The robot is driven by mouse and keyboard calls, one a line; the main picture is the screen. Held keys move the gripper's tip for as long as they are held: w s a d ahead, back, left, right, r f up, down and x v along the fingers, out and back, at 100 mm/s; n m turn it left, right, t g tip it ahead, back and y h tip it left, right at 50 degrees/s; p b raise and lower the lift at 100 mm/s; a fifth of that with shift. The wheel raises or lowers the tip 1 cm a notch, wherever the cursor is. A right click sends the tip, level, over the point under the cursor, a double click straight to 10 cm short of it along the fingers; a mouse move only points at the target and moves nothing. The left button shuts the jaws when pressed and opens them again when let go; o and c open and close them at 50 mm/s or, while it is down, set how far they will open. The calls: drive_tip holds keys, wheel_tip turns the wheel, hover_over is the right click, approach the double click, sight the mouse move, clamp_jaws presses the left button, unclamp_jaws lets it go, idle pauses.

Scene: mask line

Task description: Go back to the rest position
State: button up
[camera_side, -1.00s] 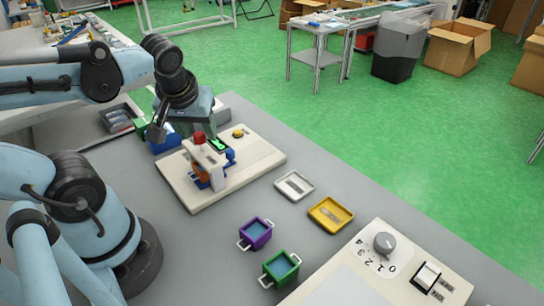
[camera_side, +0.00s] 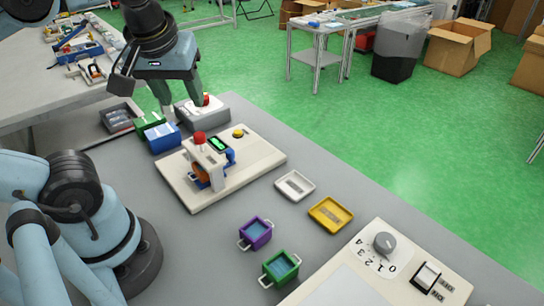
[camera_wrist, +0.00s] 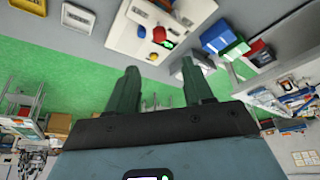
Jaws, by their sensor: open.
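My gripper (camera_side: 180,108) is at the upper left of the side view, raised above the far end of the grey table (camera_side: 330,262). Its two fingers are apart with nothing between them. In the wrist view my gripper (camera_wrist: 156,72) also shows spread, empty fingers. Its fingertips overlap a grey box with a red button (camera_side: 208,110) in the side view; I cannot tell the gap between them. A cream board (camera_side: 262,160) with a small machine (camera_side: 208,165), a red knob and a yellow button lies in front of the gripper, apart from it.
Blue (camera_side: 163,140) and green (camera_side: 150,121) bins stand below the gripper. A white tray (camera_side: 307,187), yellow tray (camera_side: 343,223), purple bin (camera_side: 244,241) and green handled bin (camera_side: 268,276) sit in front. A dial panel (camera_side: 360,262) lies at lower right. The air above the table is clear.

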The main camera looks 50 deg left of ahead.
drive_tip(key=shift+s+d+r, duration=0.1)
drive_tip(key=shift+s+r, duration=0.05)
drive_tip(key=shift+r, duration=0.2)
drive_tip(key=w+d+f+m+t+h, duration=0.3)
drive_tip(key=w+d+f+m+t, duration=0.1)
drive_tip(key=w+f+m, duration=0.4)
wheel_tip(320, 180, down, 2)
drive_tip(key=shift+w+d+f+m, duration=0.15)
drive_tip(key=shift+w+m, duration=0.2)
drive_tip(key=shift+m, duration=0.15)
